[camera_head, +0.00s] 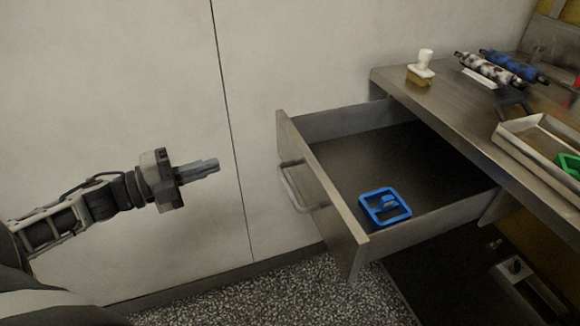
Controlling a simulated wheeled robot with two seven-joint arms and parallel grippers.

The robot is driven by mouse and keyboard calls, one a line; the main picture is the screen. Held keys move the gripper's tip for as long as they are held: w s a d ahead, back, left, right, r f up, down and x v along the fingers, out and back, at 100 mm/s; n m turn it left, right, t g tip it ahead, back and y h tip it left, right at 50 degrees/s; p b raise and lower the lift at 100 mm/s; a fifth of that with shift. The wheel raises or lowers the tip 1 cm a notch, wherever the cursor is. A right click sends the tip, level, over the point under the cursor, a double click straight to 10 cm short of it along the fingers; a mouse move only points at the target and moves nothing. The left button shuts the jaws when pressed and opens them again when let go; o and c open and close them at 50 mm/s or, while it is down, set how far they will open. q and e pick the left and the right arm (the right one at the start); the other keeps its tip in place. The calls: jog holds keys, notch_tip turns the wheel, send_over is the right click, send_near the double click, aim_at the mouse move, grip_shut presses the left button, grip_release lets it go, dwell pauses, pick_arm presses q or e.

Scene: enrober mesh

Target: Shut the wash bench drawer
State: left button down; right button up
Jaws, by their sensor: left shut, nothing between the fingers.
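The wash bench drawer (321,187) is pulled out well to the left from under the bench top, with its inside in view. A metal bar handle (297,190) is on its front panel. A blue square frame-like item (385,206) lies on the drawer floor near the front. My left gripper (215,164) is shut and empty, left of the drawer front and apart from the handle, pointing right towards it. My right gripper is not in view.
The bench top (425,97) holds a white-handled stamp or brush (421,70), patterned rollers (489,68) and a metal tray (538,133) with a green item. A pale wall stands behind. Speckled floor lies below; the space between gripper and drawer front is clear.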

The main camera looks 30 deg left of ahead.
pick_arm(q)
notch_tip(320, 180, down, 2)
jog(key=f+m+h+b, duration=0.1)
jog(key=m+b, duration=0.1)
jog(key=g+b, duration=0.1)
jog(key=b, duration=0.3)
send_near(290, 157)
jog(key=shift+h, duration=0.4)
jog(key=x, duration=0.5)
jog(key=shift+w+d+f, duration=0.1)
jog(key=shift+w+f, duration=0.05)
jog(key=shift+w, duration=0.1)
jog(key=shift+w+d, duration=0.45)
jog(key=shift+w, duration=0.05)
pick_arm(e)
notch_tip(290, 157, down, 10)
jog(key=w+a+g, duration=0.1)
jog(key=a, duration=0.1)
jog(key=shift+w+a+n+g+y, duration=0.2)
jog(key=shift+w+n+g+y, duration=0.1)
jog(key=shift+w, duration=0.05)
pick_arm(q)
jog(key=shift+w, duration=0.1)
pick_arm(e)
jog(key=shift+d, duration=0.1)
